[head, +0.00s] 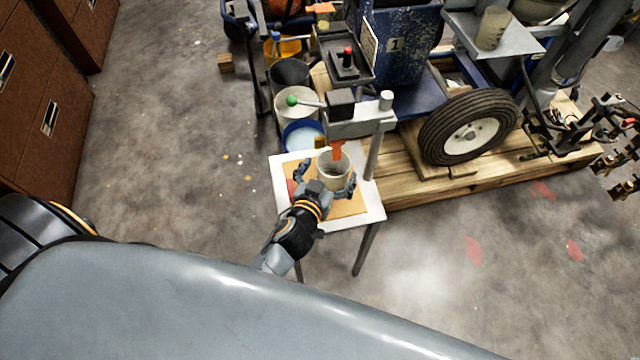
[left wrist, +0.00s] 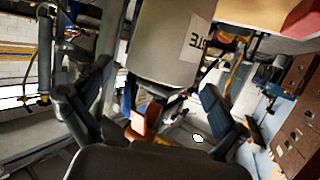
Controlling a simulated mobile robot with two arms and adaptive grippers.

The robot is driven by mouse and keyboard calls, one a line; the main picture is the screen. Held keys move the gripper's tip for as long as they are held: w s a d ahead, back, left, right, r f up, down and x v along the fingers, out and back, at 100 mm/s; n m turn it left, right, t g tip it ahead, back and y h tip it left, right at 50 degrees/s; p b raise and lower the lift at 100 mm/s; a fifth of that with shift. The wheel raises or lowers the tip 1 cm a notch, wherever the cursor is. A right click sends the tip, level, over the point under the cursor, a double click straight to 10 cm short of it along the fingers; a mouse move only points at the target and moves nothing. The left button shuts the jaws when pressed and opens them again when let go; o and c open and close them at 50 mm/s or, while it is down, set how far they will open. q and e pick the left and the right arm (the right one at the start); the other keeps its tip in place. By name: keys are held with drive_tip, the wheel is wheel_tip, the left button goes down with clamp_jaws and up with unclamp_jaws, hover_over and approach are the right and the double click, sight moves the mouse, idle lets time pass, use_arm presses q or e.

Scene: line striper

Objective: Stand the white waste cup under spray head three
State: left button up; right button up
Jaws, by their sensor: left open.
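The off-white waste cup (head: 333,172) stands on a tan board on a small white table. An orange spray tip (head: 337,150) hangs from the grey spray head bracket (head: 358,122), just over the cup's mouth in this view. My left gripper (head: 325,178) is open, with one finger on each side of the cup. The gripper's fingers (left wrist: 150,108) are spread there; contact with the cup is unclear. My right gripper is not in view.
The white table (head: 370,207) is small, with bare edges around the board. Buckets (head: 290,105) stand behind it at left. The striper's wheel (head: 468,128) and wooden pallet (head: 420,190) are close on the right. Open floor (head: 170,170) lies to the left.

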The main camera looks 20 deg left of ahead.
use_arm(q)
drive_tip(key=v, duration=0.9)
drive_tip(key=shift+s+r+b, duration=0.2)
drive_tip(key=shift+s+b, duration=0.1)
